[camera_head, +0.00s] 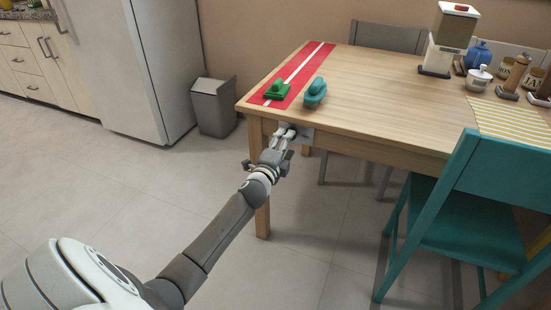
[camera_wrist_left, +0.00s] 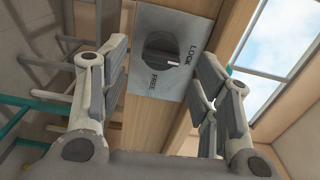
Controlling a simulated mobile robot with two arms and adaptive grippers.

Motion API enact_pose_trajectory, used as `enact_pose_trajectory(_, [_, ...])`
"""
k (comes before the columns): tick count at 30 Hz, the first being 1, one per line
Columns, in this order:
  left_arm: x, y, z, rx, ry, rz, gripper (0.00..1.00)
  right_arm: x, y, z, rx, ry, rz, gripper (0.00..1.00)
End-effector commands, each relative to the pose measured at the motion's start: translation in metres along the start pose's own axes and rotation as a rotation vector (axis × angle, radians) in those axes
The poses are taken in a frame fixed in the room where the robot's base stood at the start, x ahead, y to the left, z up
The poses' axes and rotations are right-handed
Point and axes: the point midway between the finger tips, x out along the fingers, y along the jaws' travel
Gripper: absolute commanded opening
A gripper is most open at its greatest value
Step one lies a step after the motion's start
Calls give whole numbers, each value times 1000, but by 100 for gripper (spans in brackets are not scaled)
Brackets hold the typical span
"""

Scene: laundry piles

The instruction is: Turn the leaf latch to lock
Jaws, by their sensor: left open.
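The leaf latch is a grey plate (camera_wrist_left: 150,20) on the wooden table's edge, with a dark round knob (camera_wrist_left: 157,49) and the printed words LOCK and FREE. A small white mark shows at the knob's lower right; I cannot tell which word it points to. In the head view part of the grey plate (camera_head: 306,134) shows under the table's front edge. My left gripper (camera_head: 288,131) is at the plate. In the left wrist view the gripper (camera_wrist_left: 160,58) is open, its fingers on either side of the plate; contact is unclear. My right gripper is not in view.
The wooden table (camera_head: 385,85) holds a red runner (camera_head: 311,62) with green (camera_head: 276,91) and teal (camera_head: 315,91) objects near the latch corner. A teal chair (camera_head: 465,225) stands at the front right, a grey bin (camera_head: 213,106) to the left. The floor in front is clear.

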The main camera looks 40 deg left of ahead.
Motion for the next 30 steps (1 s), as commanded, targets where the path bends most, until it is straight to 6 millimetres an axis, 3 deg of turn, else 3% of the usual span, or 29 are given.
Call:
enact_pose_trajectory(9, [-57, 1, 0, 0, 1, 1, 57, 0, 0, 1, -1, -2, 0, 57])
enact_pose_trajectory(15, [-79, 1, 0, -1, 0, 1, 57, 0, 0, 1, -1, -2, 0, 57])
enact_pose_trajectory(30, [-86, 0, 0, -1, -1, 0, 57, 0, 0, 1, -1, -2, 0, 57])
